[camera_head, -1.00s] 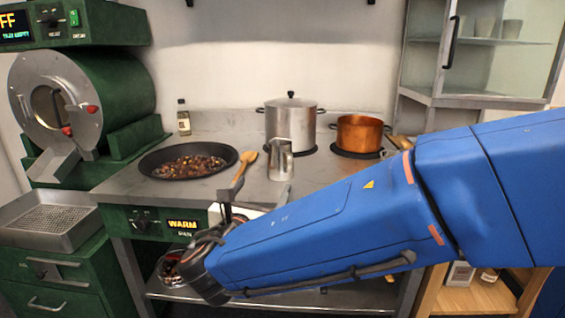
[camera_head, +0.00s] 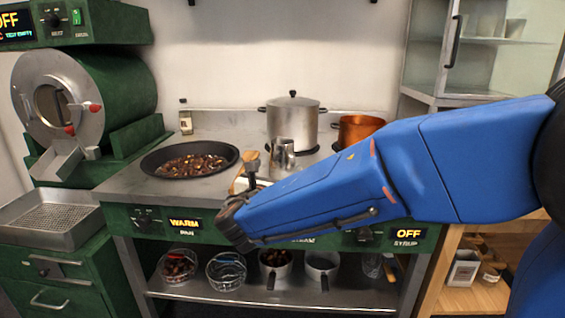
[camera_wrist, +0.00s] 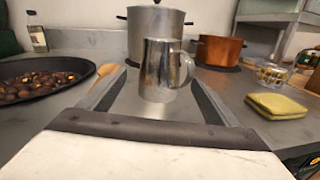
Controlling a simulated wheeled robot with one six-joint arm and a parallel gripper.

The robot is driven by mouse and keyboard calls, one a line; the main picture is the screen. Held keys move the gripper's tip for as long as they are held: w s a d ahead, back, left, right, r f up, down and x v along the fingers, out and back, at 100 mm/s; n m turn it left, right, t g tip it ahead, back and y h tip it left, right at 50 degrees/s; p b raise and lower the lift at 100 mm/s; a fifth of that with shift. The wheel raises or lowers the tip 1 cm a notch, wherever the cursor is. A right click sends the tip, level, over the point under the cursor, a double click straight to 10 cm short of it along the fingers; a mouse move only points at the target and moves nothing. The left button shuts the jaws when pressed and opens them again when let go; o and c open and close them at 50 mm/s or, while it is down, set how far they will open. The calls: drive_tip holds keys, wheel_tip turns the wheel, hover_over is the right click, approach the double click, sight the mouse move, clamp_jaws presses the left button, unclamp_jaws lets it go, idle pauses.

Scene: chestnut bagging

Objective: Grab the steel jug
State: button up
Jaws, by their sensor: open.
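The steel jug (camera_head: 282,152) stands upright on the steel counter, in front of the lidded pot; my arm hides its lower part in the head view. In the wrist view the jug (camera_wrist: 163,70) is just right of centre, with its handle on the right. My gripper (camera_wrist: 155,88) is open, with one finger on each side of the jug in that picture. The fingers look apart from it; how far they reach along it I cannot tell. In the head view my gripper (camera_head: 250,172) is at the counter's front, partly hidden by my arm.
A black pan of chestnuts (camera_head: 190,160) lies left, with a wooden spoon (camera_wrist: 108,70) beside it. A lidded steel pot (camera_wrist: 150,32) and a copper pot (camera_wrist: 218,50) stand behind. A yellow-green sponge (camera_wrist: 275,106) lies right. A bottle (camera_head: 185,117) stands at the back left.

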sight(280, 165)
drive_tip(key=w, duration=0.2)
drive_tip(key=w+d, duration=0.1)
drive_tip(key=w, duration=0.2)
drive_tip(key=shift+f, duration=0.1)
drive_tip(key=c, duration=1.4)
